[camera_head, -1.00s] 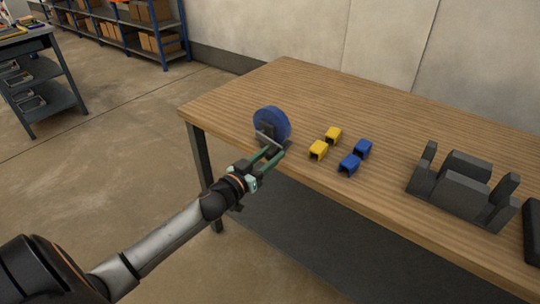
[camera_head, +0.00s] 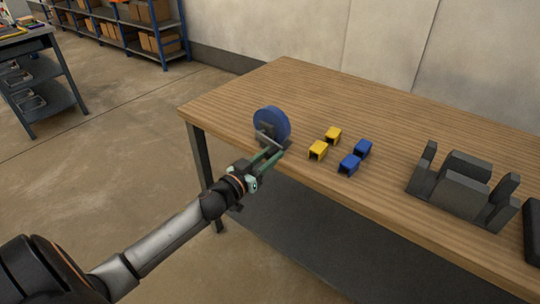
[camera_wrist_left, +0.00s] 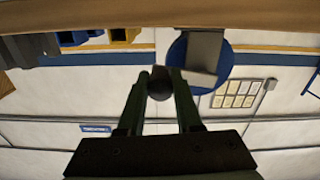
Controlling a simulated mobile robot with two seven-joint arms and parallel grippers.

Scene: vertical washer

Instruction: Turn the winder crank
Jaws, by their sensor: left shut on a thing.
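The winder has a blue disc (camera_head: 272,122) standing upright near the table's left front corner, with a grey crank arm (camera_head: 266,140) on its front side. My left gripper (camera_head: 279,150) reaches in from the front left, with its green fingers at the lower right end of the crank. In the left wrist view, whose picture is upside down, the fingers are shut on a dark round crank knob (camera_wrist_left: 160,83). The blue disc (camera_wrist_left: 228,62) and the flat grey crank arm (camera_wrist_left: 205,50) show beside them. My right gripper is not in view.
The wooden table (camera_head: 300,90) carries yellow blocks (camera_head: 318,150) and blue blocks (camera_head: 349,164) right of the winder. A dark grey holder (camera_head: 460,188) stands further right. The table behind the winder is clear. A shelf with boxes (camera_head: 150,45) stands far behind.

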